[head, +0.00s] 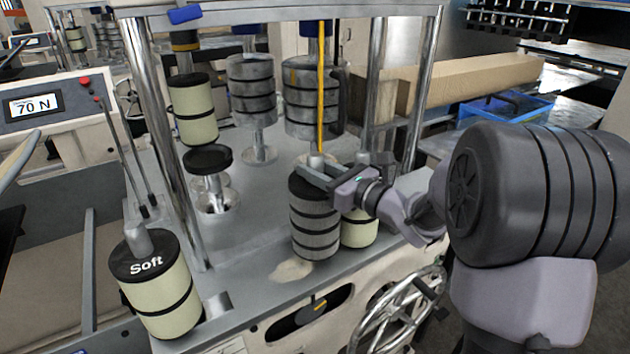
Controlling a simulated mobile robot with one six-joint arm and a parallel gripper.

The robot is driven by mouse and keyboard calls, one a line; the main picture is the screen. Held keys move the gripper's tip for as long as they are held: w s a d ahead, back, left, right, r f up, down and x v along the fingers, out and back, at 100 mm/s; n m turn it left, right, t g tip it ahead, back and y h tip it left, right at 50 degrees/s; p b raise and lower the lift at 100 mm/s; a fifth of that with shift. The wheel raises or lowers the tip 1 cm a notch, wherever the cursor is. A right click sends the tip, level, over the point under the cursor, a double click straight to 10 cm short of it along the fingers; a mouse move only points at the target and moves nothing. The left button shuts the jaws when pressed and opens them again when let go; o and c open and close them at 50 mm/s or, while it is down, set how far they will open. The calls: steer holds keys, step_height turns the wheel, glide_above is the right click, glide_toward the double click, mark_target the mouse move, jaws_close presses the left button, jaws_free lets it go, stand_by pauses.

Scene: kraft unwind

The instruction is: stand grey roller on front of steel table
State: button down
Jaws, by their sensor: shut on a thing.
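The grey roller (315,228), with black bands and a dark top, is upright at the front of the steel table (235,276). My gripper (312,172) reaches in from the right and is shut on the peg at the roller's top. The roller's bottom is over or on the front part of the tabletop; I cannot tell whether it touches. A cream roller (359,231) stands just right of it, partly hidden by the grey roller and my gripper.
A cream roller marked "Soft" (160,292) is at the front left corner. Other grey rollers (252,90) and a cream one (194,110) are farther back between steel posts. A handwheel (398,312) is below the front edge. Bare tabletop lies left of the grey roller.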

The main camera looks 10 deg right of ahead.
steer(key=shift+f+b, duration=0.35)
steer(key=shift+f, duration=1.15)
steer(key=c, duration=1)
jaws_free()
steer(key=shift+c, duration=0.2)
